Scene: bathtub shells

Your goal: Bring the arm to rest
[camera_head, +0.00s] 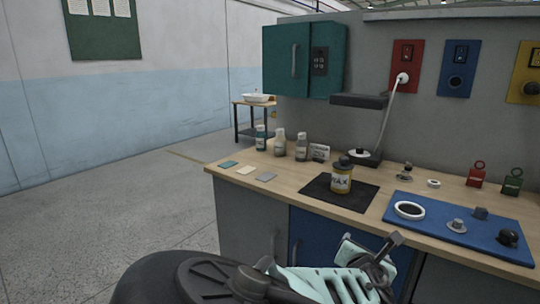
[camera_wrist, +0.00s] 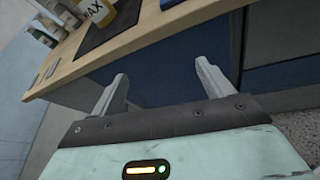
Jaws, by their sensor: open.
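My gripper (camera_wrist: 162,82) is open and empty in the wrist view, its two pale fingers apart. It points at the front of the workbench, below the tabletop edge. In the head view my arm is folded low in front of the bench, with the pale green wrist part at the bottom centre; the fingertips are hard to make out there. A yellow jar marked WAX (camera_head: 341,179) stands on a black mat (camera_head: 322,200) on the bench (camera_head: 228,189). The jar also shows at the top of the wrist view (camera_wrist: 97,10), apart from my fingers.
A blue mat (camera_head: 425,229) holds a white ring (camera_head: 409,210) and small metal parts. A teal cabinet (camera_head: 292,62) hangs on the wall. The floor (camera_head: 110,220) at left is clear.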

